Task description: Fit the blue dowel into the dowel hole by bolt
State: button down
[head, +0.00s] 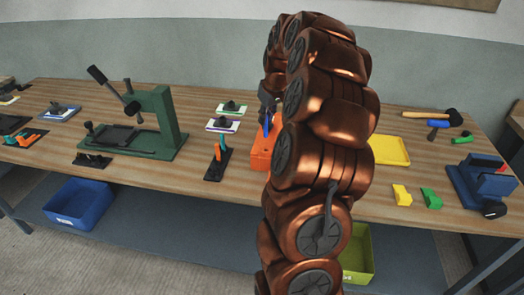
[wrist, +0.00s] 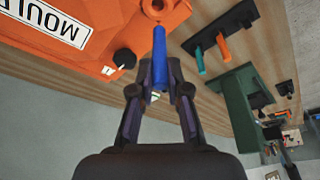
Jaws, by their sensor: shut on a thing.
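My gripper (wrist: 160,77) is shut on the blue dowel (wrist: 160,47), which sticks out beyond the fingertips in the wrist view. The dowel's far end is close to a round orange boss with a hole (wrist: 157,7) at the edge of the orange mould (wrist: 95,22); I cannot tell whether they touch. A black bolt knob (wrist: 124,58) stands on the mould, left of the dowel. In the head view, the blue dowel (head: 267,124) looks upright over the orange mould (head: 259,155). My arm hides the mould's right part and much of the gripper.
A black stand with teal and orange pegs (head: 217,160) lies left of the mould, and a green press (head: 155,125) stands farther left. A yellow tray (head: 390,150) is right of my arm. A blue vise (head: 483,182) is at the right end of the wooden bench.

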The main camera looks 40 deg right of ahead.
aim_at(264, 148)
notch_tip(264, 148, down, 10)
jog(key=shift+r, duration=0.1)
dwell(0.4)
jog(key=c, duration=1.4)
grip_release()
